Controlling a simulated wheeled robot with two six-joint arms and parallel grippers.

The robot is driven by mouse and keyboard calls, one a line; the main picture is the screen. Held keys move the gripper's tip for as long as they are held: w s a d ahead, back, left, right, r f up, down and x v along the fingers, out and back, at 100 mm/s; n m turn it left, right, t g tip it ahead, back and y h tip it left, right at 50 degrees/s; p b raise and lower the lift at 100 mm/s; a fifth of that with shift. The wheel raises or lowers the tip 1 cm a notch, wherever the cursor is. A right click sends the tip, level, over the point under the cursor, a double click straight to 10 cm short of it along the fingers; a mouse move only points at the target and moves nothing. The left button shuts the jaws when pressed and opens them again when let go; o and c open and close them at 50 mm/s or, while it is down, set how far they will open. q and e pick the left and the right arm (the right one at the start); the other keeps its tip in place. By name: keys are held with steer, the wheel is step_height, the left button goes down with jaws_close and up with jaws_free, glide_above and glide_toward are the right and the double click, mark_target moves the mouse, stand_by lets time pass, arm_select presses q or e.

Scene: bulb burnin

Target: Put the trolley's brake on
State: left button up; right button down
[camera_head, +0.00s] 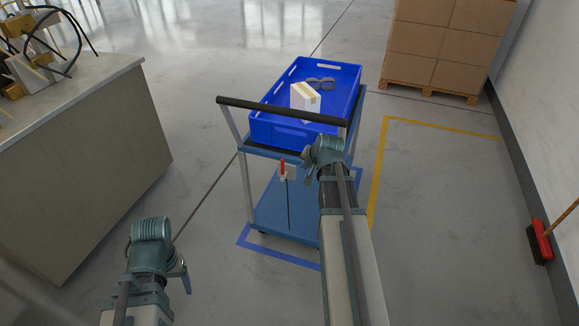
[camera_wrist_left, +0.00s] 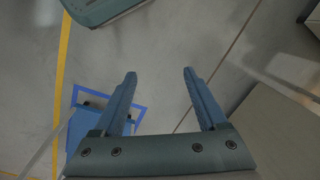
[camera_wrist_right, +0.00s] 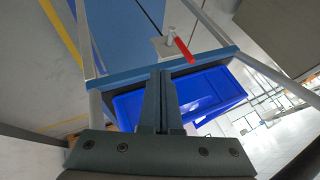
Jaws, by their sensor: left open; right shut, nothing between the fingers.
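The trolley has a blue top deck, a blue lower shelf (camera_head: 275,212) and a black push handle (camera_head: 270,109). Its brake lever has a red grip (camera_head: 283,166) standing roughly upright by a pale plate, with a thin dark rod running down below. The red grip also shows in the right wrist view (camera_wrist_right: 184,50), beyond and right of my fingertips. My right gripper (camera_wrist_right: 162,72) is shut and empty, at the trolley's near end, apart from the lever. My left gripper (camera_wrist_left: 158,73) is open and empty above the floor, left of the trolley.
A blue crate (camera_head: 271,132) on the trolley holds a white box (camera_head: 305,101) and a dark item. A workbench (camera_head: 90,150) stands left, stacked cartons (camera_head: 440,50) at the back right, and a red broom (camera_head: 539,242) by the right wall. Blue floor tape surrounds the trolley's base.

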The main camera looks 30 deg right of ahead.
arm_select(q)
steer(key=shift+o, duration=1.1)
steer(key=shift+f, duration=0.15)
steer(key=shift+o, duration=0.3)
steer(key=shift+f+b, duration=0.35)
steer(key=shift+b, duration=0.15)
step_height(320, 180, down, 7)
steer(key=b, duration=0.7)
arm_select(e)
steer(key=shift+w+a+f, duration=0.15)
steer(key=shift+w+f, duration=1.2)
steer(key=shift+w, duration=0.2)
steer(key=shift+w+a+f, duration=0.2)
steer(key=shift+w+f, duration=1.1)
steer(key=shift+w, duration=0.3)
steer(key=shift+w+a+f, duration=0.15)
steer(key=shift+w+f, duration=1.2)
steer(key=shift+w, duration=0.2)
arm_select(q)
steer(key=shift+r, duration=0.15)
arm_select(e)
steer(key=shift+w+a, duration=0.1)
